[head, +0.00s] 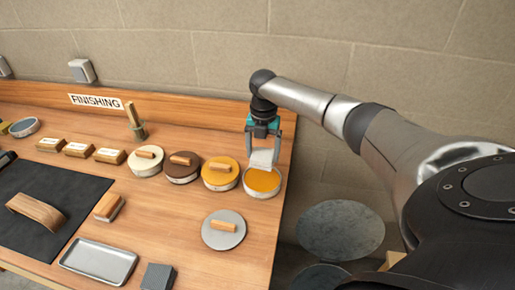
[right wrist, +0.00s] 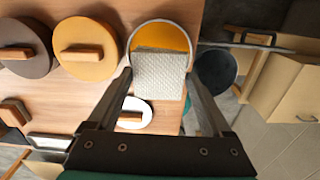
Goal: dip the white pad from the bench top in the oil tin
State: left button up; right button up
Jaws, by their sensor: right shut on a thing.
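My right gripper (head: 263,143) is shut on the white pad (head: 263,158), a flat piece with a textured face. It points down at the open oil tin (head: 262,195), a round pale tin with orange-yellow oil (head: 262,180) in it. In the right wrist view the pad (right wrist: 160,72) sits between the fingers and covers part of the oil (right wrist: 162,37). The pad's lower edge is at the tin's mouth; I cannot tell whether it touches the oil. My left gripper is not in view.
Lidded yellow (head: 220,184) and brown (head: 183,177) tins stand left of the oil tin. A grey lid (head: 223,240) with a wooden handle lies in front. A metal tray (head: 98,262) and dark mat (head: 60,185) lie further left. The bench's right edge is close to the tin.

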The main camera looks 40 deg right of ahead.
jog(key=shift+s+a+f+b, duration=0.1)
jog(key=shift+a+f+b, duration=0.05)
jog(key=shift+f+b, duration=0.4)
notch_tip(320, 180, down, 4)
jog(key=b, duration=0.4)
jog(key=shift+f, duration=0.1)
jog(key=shift+f+b, duration=0.95)
jog(key=shift+f, duration=0.5)
jog(key=shift+r, duration=0.15)
jog(key=shift+r+p, duration=1.4)
jog(key=shift+p, duration=0.35)
